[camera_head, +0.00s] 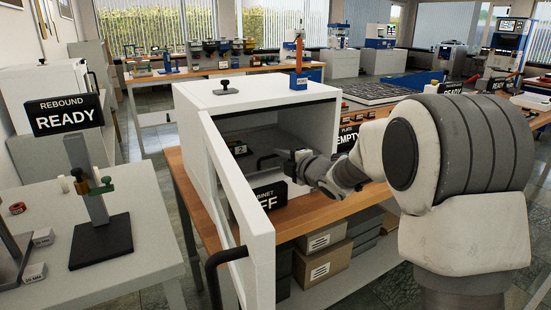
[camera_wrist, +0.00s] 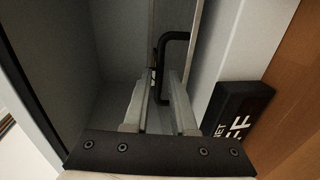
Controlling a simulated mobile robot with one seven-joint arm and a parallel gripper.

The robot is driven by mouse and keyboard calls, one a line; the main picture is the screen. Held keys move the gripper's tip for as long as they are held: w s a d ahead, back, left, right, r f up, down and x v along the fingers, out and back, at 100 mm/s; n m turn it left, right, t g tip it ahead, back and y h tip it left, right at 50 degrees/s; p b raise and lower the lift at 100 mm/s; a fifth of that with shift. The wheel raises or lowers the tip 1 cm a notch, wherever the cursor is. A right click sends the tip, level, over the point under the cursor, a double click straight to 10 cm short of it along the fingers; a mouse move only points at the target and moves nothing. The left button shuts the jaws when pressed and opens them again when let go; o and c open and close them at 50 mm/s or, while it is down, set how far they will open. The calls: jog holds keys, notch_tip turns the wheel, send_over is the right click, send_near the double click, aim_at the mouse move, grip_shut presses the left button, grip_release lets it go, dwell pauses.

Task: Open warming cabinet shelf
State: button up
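The white warming cabinet (camera_head: 255,100) stands on a wooden-topped bench with its door (camera_head: 237,210) swung open towards me. Inside is a grey shelf (camera_head: 285,140) with a black bar handle (camera_head: 266,160). My gripper (camera_head: 288,162) is at the cabinet's opening, close to the handle. In the wrist view, the fingers of my gripper (camera_wrist: 161,78) are apart. The black U-shaped handle (camera_wrist: 177,36) lies at their tips, and one dark leg of it appears between them. I cannot tell whether the fingers touch it.
A black sign (camera_head: 270,196) ending in "FF" stands at the cabinet's front edge; it also shows right of the fingers in the wrist view (camera_wrist: 237,108). The open door has a black handle (camera_head: 222,258). A rebound stand (camera_head: 98,215) is on the left table. Boxes (camera_head: 322,262) lie under the bench.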

aim_at(276, 156)
jog(key=shift+x, duration=1.6)
grip_shut()
